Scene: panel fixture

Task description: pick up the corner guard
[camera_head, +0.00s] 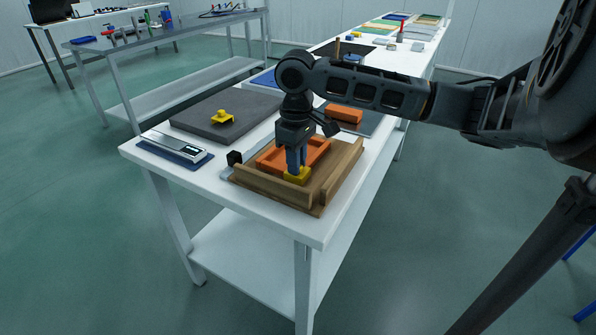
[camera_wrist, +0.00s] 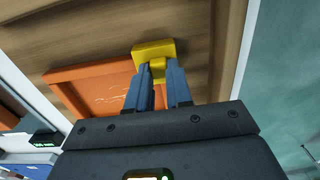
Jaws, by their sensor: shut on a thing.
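The yellow corner guard (camera_head: 297,176) is at the near corner of an orange panel (camera_head: 272,158) in the wooden fixture (camera_head: 290,199). My gripper (camera_head: 296,168) points down, with its blue-grey fingers shut on the corner guard. In the wrist view, the corner guard (camera_wrist: 153,52) shows past the fingertips, with its narrow part between my fingers (camera_wrist: 160,80). The orange panel (camera_wrist: 95,88) is beside it, and wood lies behind. I cannot tell whether the guard touches the panel or the wood.
A second yellow piece (camera_head: 222,117) sits on a dark grey mat (camera_head: 205,122) at the left. An orange block (camera_head: 344,113) lies behind the fixture. Wooden rails border the fixture.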

